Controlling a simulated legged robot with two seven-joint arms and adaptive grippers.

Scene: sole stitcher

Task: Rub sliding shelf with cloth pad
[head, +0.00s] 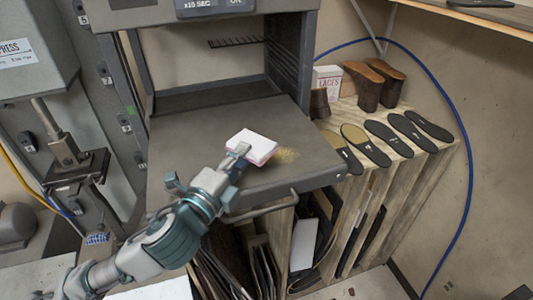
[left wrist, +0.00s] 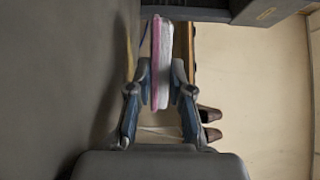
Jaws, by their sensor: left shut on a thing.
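The sliding shelf (head: 190,150) is a dark grey flat plate pulled out of the machine. A yellowish-brown smudge (head: 287,155) lies on its right half. My left gripper (head: 240,152) is shut on the cloth pad (head: 255,143), white on top with a pink layer under it. The pad is at the shelf surface just left of the smudge; I cannot tell whether it touches. In the left wrist view the pad (left wrist: 162,62) stands on edge between both fingers (left wrist: 158,80), beside the grey shelf (left wrist: 60,80). My right gripper is not in view.
A handle bar (head: 265,208) runs along the shelf's front edge. To the right, a wooden rack (head: 405,185) bears several dark soles (head: 388,138), brown shoe forms (head: 372,85) and a laces box (head: 327,80). A blue hose (head: 467,160) hangs on the wall. A press stands at left.

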